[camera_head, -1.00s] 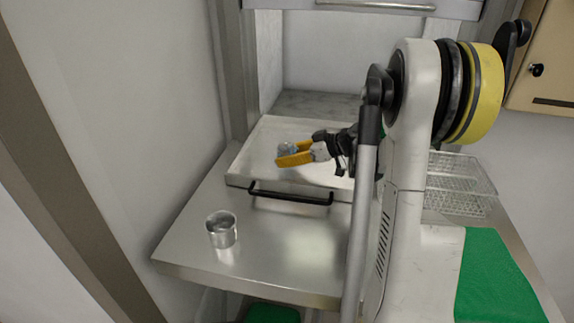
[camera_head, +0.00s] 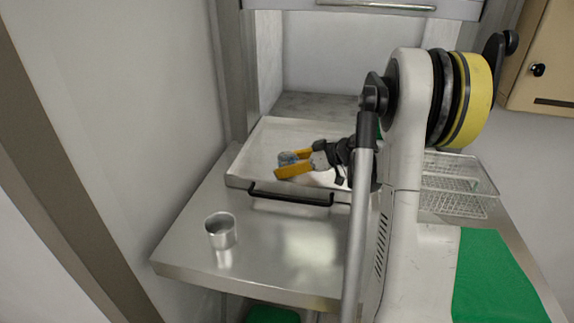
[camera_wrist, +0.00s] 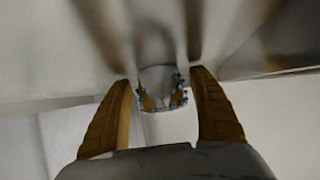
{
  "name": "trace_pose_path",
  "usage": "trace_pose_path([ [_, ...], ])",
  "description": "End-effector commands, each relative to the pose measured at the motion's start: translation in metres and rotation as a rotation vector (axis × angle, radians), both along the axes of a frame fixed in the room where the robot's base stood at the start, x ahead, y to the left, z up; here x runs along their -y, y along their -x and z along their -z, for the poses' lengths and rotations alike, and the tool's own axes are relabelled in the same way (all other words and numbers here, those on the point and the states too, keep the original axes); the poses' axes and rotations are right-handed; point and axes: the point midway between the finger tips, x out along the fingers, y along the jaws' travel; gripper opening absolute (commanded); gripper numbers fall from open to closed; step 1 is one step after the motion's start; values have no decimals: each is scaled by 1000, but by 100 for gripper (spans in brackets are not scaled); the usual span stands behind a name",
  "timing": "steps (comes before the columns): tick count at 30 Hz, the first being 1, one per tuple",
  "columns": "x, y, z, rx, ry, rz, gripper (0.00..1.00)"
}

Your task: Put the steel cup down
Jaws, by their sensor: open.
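A steel cup (camera_head: 221,232) stands upright on the steel counter (camera_head: 185,253), near its front left, apart from my gripper. My gripper (camera_head: 286,163) has orange fingers and is over the pale tray-like surface behind the black handle. Its jaws are open. A small grey-blue thing (camera_head: 287,158) shows at the fingertips; I cannot tell what it is in the head view. In the wrist view, a shiny grey rounded thing (camera_wrist: 157,77) with blue specks and orange patches lies between the fingers (camera_wrist: 160,88). Its contact with the fingers or surface below is unclear.
The pale tray-like surface (camera_head: 250,160) has a raised edge and a black handle (camera_head: 290,196) in front. A wire basket (camera_head: 458,185) is at the right, beyond my arm. A wall stands at the left. The counter around the cup is clear.

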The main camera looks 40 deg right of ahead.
Motion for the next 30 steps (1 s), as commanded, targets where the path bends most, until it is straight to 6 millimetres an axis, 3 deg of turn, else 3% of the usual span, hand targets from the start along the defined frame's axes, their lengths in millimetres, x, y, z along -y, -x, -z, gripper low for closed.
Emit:
trace_pose_path([
  [12, 28, 53, -33, 0, -1, 3, 70],
  [30, 31, 58, -36, 0, 0, 0, 70],
])
